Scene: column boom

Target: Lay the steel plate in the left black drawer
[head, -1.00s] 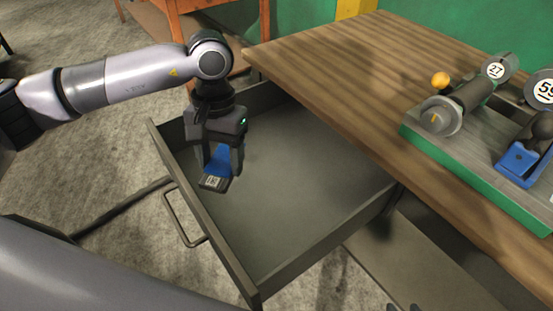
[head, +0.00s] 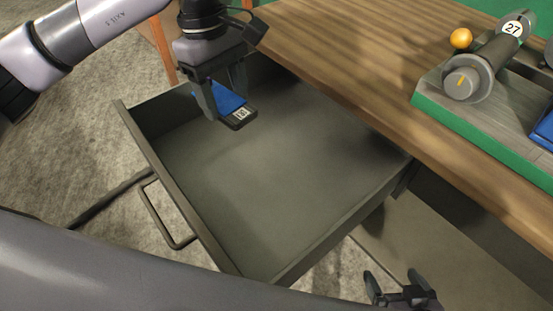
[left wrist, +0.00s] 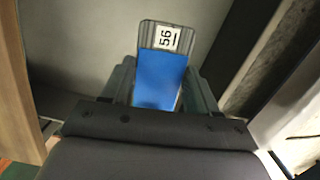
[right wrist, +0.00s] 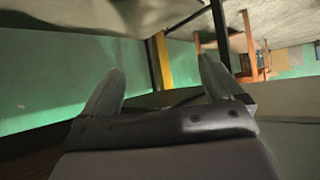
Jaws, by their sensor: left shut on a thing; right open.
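The black drawer (head: 265,165) is pulled out from under the wooden bench and looks empty. Its handle (head: 165,220) is on the near left side. My left gripper (head: 226,104) is shut on a flat plate (head: 238,118), blue where gripped with a dark grey end. The plate hangs tilted over the back left part of the drawer, apparently above its floor. In the left wrist view the plate (left wrist: 161,80) shows a white number label, with the drawer floor behind it. My right gripper (head: 396,287) is open and empty, low at right beyond the drawer.
The wooden bench top (head: 345,75) overhangs the drawer's back right side. On it stands a green-edged board (head: 480,133) with a grey cylinder tagged 27 (head: 470,82), an orange ball (head: 461,38) and a blue part (head: 544,130). Carpet (head: 95,150) lies left of the drawer.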

